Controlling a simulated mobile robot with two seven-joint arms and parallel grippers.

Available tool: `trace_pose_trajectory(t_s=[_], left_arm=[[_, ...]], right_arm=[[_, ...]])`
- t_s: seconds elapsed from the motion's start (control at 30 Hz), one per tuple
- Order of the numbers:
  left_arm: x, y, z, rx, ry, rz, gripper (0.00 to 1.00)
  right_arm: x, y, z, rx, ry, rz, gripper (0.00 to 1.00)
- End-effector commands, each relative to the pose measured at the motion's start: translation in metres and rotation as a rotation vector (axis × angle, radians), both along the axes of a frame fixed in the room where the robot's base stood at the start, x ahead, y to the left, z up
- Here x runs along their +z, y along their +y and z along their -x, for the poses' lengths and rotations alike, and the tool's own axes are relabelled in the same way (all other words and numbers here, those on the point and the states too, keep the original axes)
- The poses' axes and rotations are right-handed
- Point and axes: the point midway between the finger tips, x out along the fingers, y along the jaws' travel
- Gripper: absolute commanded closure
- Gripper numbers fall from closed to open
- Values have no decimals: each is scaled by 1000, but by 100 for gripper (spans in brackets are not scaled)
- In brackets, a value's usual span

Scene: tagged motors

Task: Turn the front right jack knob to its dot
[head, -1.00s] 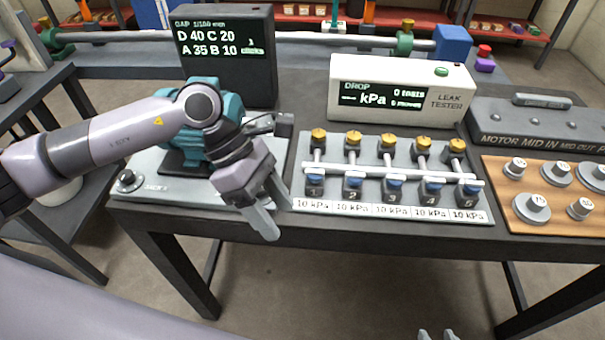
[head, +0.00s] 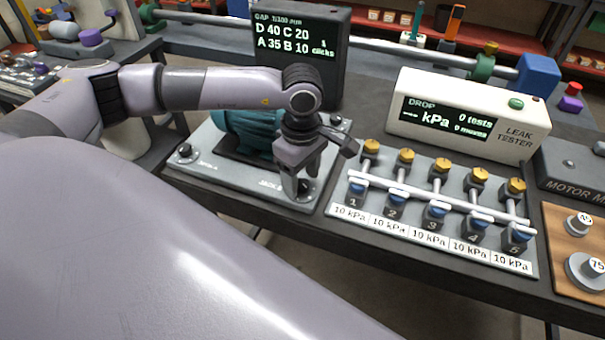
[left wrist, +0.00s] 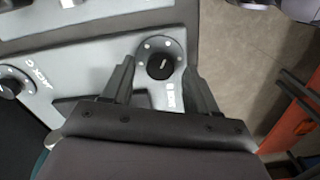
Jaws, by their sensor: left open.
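The front right jack knob (left wrist: 160,66) is a round black knob with a small white mark, on a grey round base ringed by white dots, in the left wrist view. My left gripper (left wrist: 159,72) is open, one finger on each side of the knob; whether they touch it I cannot tell. In the head view my left gripper (head: 295,190) points down over the front right corner of the grey motor base plate (head: 222,178) and largely hides the knob. The teal motor (head: 248,128) stands on that plate. My right gripper is not in view.
A dark display (head: 296,45) behind the motor reads D 40, C 20, A 35, B 10. A valve manifold (head: 437,212) and the leak tester (head: 467,115) stand to the right. Another jack knob (left wrist: 8,86) shows at the left wrist view's left edge.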

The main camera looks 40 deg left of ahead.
Motion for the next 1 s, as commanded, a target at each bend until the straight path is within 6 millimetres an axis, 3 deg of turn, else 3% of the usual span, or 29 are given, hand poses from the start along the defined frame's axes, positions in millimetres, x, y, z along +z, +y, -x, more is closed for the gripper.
trace_pose_trajectory(t_s=[0.33, 0.5, 1.0], left_arm=[[-6, 0, 0, -1, -1, 0, 41], [-6, 0, 0, -1, -1, 1, 96], [-8, -1, 0, 105, -1, 2, 97]], right_arm=[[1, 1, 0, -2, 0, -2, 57], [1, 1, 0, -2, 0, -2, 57], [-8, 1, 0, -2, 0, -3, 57]])
